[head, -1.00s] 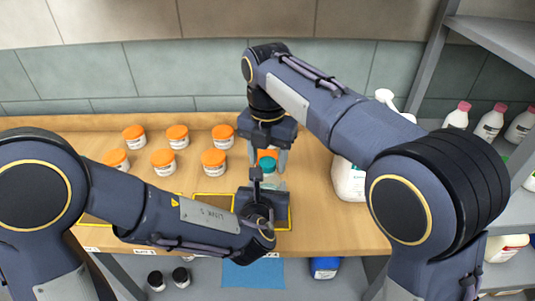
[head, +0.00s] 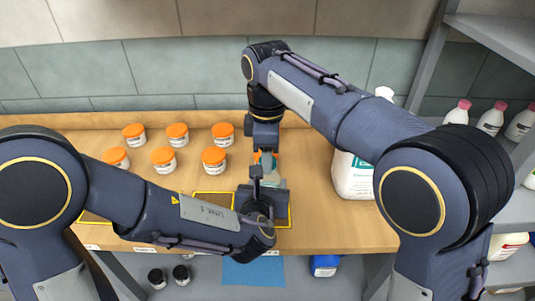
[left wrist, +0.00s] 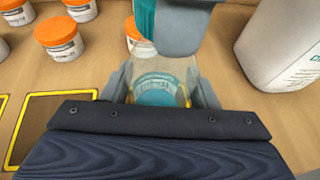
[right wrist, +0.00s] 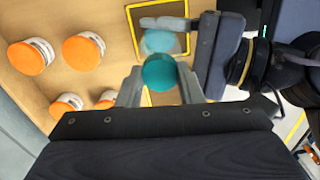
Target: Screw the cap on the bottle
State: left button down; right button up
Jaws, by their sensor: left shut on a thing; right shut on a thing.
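A clear bottle (left wrist: 178,68) with teal showing in it stands upright near the table's front edge; it also shows in the head view (head: 277,183). My left gripper (left wrist: 162,90) is shut around the bottle, a finger on each side. The teal cap (right wrist: 160,72) is between the fingers of my right gripper (right wrist: 160,88), which points down from above. In the head view my right gripper (head: 265,160) is directly over the bottle and mostly hides the cap. The cap is in line with the bottle's top; whether they touch is hidden.
Several orange-lidded jars (head: 178,135) stand on the table at left and behind the bottle. A large white jug (head: 352,178) stands close on the right. Yellow-edged dark squares mark the front of the table. A shelf with pink-capped bottles (head: 490,120) is at far right.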

jog(key=m, duration=2.3)
jog(key=shift+m, duration=0.4)
jog(key=m, duration=0.6)
jog(key=shift+f, duration=0.1)
jog(key=o, duration=1.1)
jog(key=shift+c, duration=0.2)
